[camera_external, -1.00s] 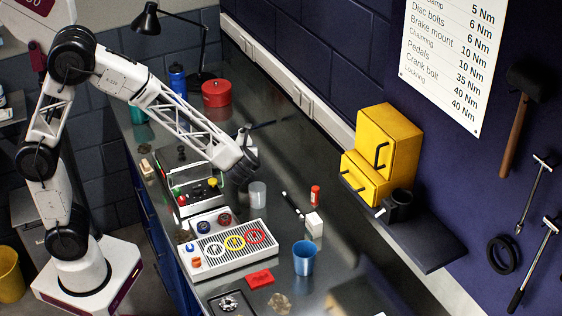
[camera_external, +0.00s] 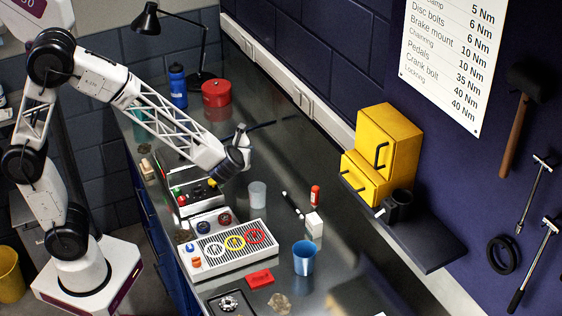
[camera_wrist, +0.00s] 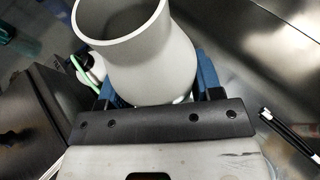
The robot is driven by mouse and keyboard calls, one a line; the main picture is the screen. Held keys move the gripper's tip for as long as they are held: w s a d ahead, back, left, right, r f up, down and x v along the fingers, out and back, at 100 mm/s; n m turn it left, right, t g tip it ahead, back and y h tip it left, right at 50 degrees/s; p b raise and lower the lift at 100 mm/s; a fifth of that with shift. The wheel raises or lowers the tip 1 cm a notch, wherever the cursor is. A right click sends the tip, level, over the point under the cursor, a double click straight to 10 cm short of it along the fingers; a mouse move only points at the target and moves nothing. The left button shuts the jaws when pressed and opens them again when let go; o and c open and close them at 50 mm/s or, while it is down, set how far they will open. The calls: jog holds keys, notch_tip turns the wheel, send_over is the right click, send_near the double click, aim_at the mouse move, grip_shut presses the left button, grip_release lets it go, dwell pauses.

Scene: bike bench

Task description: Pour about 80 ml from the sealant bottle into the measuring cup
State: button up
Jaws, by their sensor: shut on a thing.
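My gripper (camera_wrist: 155,88) is shut on a pale grey bottle (camera_wrist: 150,62) with a wide open mouth, likely the sealant bottle; its blue fingers lie on either side of the body. In the external view, the bottle (camera_external: 243,141) shows beside my wrist, above the bench and about upright. Its contents and any label cannot be seen. A translucent cup (camera_external: 257,194) stands on the bench just below and right of my gripper. A blue cup (camera_external: 304,257) stands nearer the front. I cannot tell for sure which is the measuring cup.
Yellow drawers (camera_external: 384,150) sit on a wall shelf.

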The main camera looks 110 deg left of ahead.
jog(key=s+d+m+t+h, duration=0.1)
jog(key=d+m+t, duration=0.5)
jog(key=d+t, duration=0.1)
jog(key=shift+d, duration=0.35)
dwell(0.6)
jog(key=shift+f, duration=0.1)
jog(key=shift+m, duration=0.3)
